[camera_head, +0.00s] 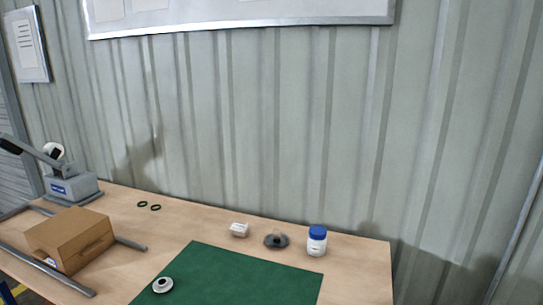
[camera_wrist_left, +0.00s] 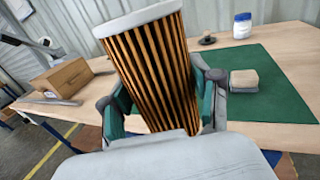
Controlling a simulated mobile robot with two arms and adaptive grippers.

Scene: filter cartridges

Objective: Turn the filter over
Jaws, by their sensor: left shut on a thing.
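The filter cartridge (camera_wrist_left: 152,75) fills the middle of the left wrist view. It has orange pleats behind dark ribs and a white end cap (camera_wrist_left: 139,17) at its upper end. It leans a little in the picture, and its lower end is hidden behind my gripper's body. My left gripper (camera_wrist_left: 165,108) is shut on the filter, with one green-padded finger on each side. The filter and both grippers are outside the head view. My right gripper shows in neither view.
A green mat (camera_head: 235,275) lies on the table. A white ring-shaped part (camera_head: 162,285) sits at its left edge. A beige block-like item (camera_wrist_left: 244,80) lies on the mat. Behind stand a blue-lidded jar (camera_head: 316,242) and dark disc (camera_head: 276,241). A cardboard box (camera_head: 70,240) is left.

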